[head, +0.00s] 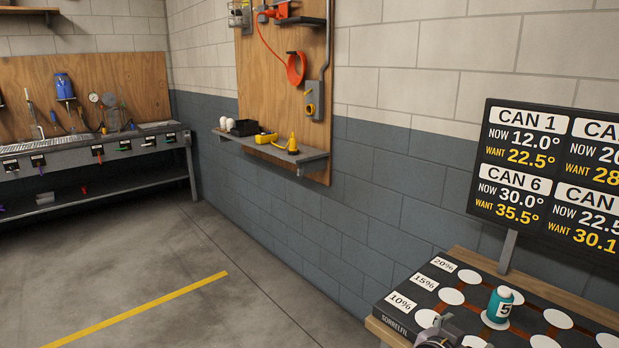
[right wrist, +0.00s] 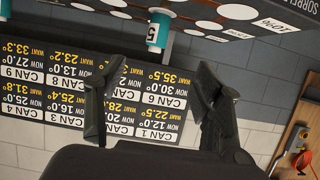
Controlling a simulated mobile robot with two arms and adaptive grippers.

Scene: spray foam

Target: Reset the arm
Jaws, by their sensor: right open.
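My right gripper (right wrist: 155,108) is open in the right wrist view, with its two dark fingers spread and nothing between them. In the head view a grey and black part of my own arm (head: 440,334) shows at the bottom edge, over the front of the board. A teal can marked 5 (head: 498,307) stands upright on the black board. It also shows upside down at the top of the right wrist view (right wrist: 158,32), apart from the fingers. My left gripper is not in view.
The black board (head: 393,320) has white circles and 10%, 15% and 20% labels. A sign with can readings (head: 510,185) stands behind it. A wall shelf (head: 310,155) holds a yellow bottle (head: 292,145). A workbench (head: 80,145) is far left. The floor (head: 130,250) is clear.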

